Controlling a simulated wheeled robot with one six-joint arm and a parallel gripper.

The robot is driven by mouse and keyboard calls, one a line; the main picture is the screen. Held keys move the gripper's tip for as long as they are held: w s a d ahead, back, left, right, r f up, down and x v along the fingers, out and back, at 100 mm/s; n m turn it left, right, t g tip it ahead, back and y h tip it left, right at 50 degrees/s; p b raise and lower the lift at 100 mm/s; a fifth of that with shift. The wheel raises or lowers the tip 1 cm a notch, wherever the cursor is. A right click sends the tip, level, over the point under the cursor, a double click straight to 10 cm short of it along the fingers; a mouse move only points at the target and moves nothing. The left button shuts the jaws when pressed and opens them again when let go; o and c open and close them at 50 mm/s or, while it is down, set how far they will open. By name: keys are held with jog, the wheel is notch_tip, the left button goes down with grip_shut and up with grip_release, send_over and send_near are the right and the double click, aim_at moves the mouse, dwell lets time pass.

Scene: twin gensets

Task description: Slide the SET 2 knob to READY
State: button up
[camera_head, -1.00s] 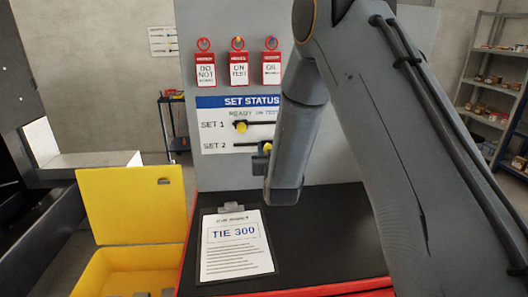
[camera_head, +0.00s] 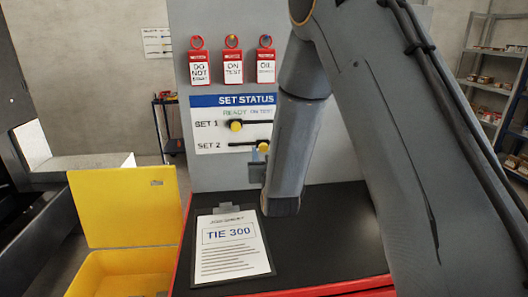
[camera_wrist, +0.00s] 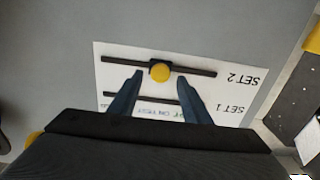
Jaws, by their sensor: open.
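The SET 2 knob (camera_head: 263,147) is a yellow round knob on the lower slot of the SET STATUS board (camera_head: 215,101). The wrist view, which is upside down, shows this knob (camera_wrist: 160,73) near the middle of its slot, away from both ends. My gripper (camera_wrist: 160,80) is open, with one dark finger on each side of the knob in that view; I cannot tell whether they reach around it. In the head view my gripper (camera_head: 257,170) is just below the knob, mostly hidden by my arm. The arm also covers the right part of the board.
The SET 1 knob (camera_head: 236,126) sits at the left, under READY. Red tags (camera_head: 232,68) hang above the board. A clipboard (camera_head: 232,247) lies on the black bench top (camera_head: 335,235) below. An open yellow box (camera_head: 125,208) stands at left.

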jog(key=s, duration=0.3)
jog(key=shift+s+d+b, duration=0.1)
jog(key=shift+s+b, duration=0.05)
jog(key=shift+b, duration=0.15)
